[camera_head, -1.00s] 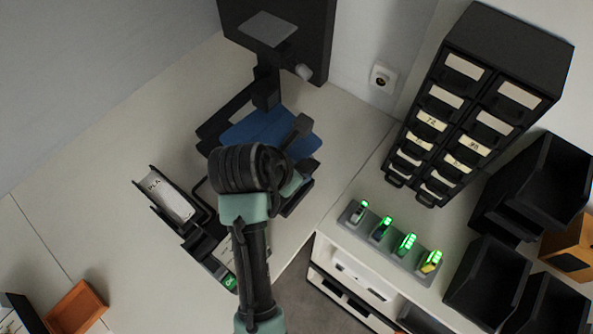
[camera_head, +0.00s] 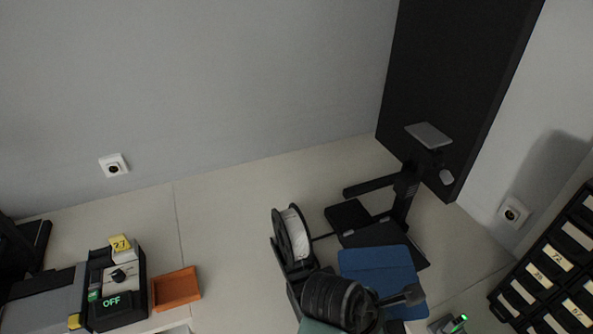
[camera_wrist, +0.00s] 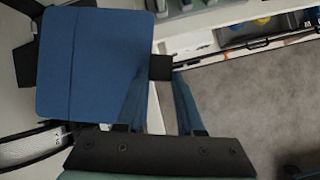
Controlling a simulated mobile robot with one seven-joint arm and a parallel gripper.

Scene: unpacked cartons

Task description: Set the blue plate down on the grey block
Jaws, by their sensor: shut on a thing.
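The blue plate (camera_head: 382,278) is a flat, roughly square sheet with a dark tab at one edge. It fills the upper left of the wrist view (camera_wrist: 95,65). My gripper (camera_wrist: 160,80) is shut on the plate's dark tab (camera_wrist: 160,67), with a finger on either side.
The black frame (camera_head: 402,195) and a white spool (camera_head: 295,234) stand close beside the plate. An orange tray (camera_head: 176,288) and a device marked OFF (camera_head: 112,290) are at the left. Black drawers (camera_head: 560,260) stand right. The bench between tray and spool is clear.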

